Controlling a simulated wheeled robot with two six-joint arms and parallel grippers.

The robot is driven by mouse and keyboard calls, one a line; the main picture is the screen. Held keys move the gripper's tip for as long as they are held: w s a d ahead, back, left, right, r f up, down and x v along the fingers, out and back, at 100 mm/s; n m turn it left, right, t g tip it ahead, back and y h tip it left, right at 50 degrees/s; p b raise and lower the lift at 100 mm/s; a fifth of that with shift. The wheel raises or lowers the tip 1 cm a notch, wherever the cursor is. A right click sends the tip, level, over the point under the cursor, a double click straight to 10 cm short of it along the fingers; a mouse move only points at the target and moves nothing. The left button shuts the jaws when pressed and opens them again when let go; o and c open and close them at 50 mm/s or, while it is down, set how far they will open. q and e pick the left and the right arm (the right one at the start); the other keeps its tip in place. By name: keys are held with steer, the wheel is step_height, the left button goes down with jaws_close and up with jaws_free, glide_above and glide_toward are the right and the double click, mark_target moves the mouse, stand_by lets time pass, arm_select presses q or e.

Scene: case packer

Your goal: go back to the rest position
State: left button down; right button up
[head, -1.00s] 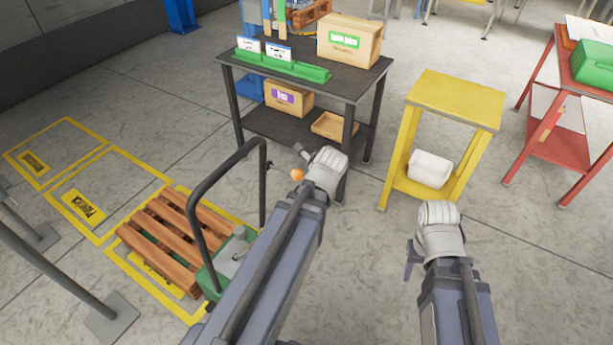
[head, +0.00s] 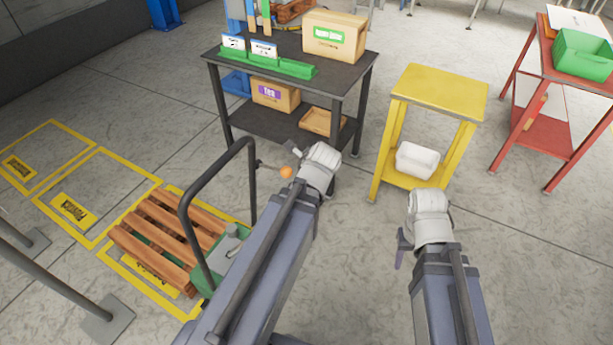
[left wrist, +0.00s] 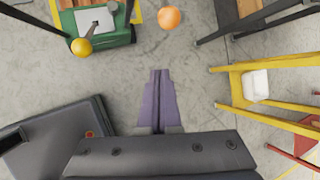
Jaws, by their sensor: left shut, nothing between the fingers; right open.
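Both my arms reach forward in the head view, over open floor. My left gripper shows in the left wrist view (left wrist: 160,95), its purple fingers together with nothing between them. In the head view its fingers are hidden behind the pale wrist. My right gripper (head: 400,248) shows as purple fingers pointing down beside its pale wrist. It is open, and I see nothing held in it. It hangs above the floor, in front of the yellow stand (head: 438,92).
A black table (head: 350,80) with boxes stands ahead. A white bin (head: 417,160) sits on the yellow stand's lower shelf. A red stand (head: 540,135) is at right. A green pallet jack with a black handle (head: 187,215) and a wooden pallet (head: 165,235) are left of my left arm.

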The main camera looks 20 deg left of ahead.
arm_select(q)
steer(key=s+d+n+g+h+p, duration=0.1)
steer(key=s+d+n+g, duration=0.1)
steer(key=s+d+n, duration=0.3)
steer(key=s+d+n+g+h+p, duration=0.2)
steer(key=s+d+n, duration=0.4)
steer(key=d+n, duration=0.4)
steer(key=d, duration=0.6)
steer(key=shift+n, duration=0.4)
